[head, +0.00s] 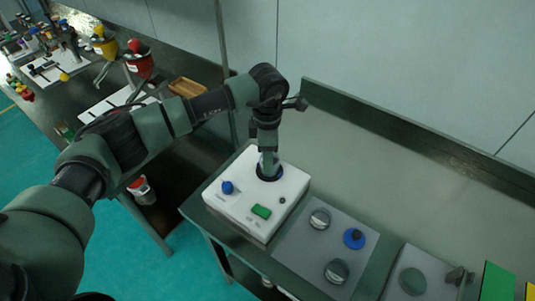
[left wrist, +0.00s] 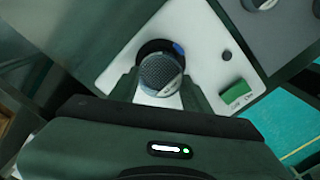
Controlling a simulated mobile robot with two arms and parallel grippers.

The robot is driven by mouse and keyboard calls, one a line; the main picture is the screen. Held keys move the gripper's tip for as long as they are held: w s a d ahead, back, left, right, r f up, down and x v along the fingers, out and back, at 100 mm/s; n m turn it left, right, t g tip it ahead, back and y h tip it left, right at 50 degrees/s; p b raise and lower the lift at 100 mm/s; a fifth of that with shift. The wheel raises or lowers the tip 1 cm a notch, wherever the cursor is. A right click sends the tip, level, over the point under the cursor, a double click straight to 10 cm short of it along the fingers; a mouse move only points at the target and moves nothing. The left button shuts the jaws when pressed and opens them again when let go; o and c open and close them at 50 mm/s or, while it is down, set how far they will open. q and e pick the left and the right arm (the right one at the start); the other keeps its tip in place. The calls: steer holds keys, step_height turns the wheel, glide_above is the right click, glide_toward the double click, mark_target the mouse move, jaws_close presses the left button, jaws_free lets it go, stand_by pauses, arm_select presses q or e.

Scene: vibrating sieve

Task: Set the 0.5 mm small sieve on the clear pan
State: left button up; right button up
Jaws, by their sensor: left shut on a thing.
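My left gripper (head: 267,158) points down over the black round seat (head: 269,173) of the white sieve shaker (head: 237,207). In the left wrist view its two fingers (left wrist: 160,90) are shut on a small round sieve with a grey mesh face (left wrist: 162,71). The sieve is over the seat; I cannot tell whether it touches what lies below. A blue bit (left wrist: 179,48) shows beside it at the seat's edge. The clear pan is not clearly visible; the sieve and gripper hide most of the seat. I do not make out my right gripper.
The shaker has a blue knob (head: 227,187) and a green button (head: 261,212). A grey plate (head: 296,246) to its right bears two round metal pieces (head: 320,218) (head: 337,271) and a blue piece (head: 354,238). Another plate farther right has a grey disc (head: 412,281).

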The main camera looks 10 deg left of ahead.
arm_select(q)
steer(key=o, duration=1.4)
steer(key=shift+r, duration=0.35)
step_height(320, 180, up, 12)
steer(key=b, duration=0.4)
steer(key=shift+f, duration=0.25)
steer(key=shift+f, duration=0.1)
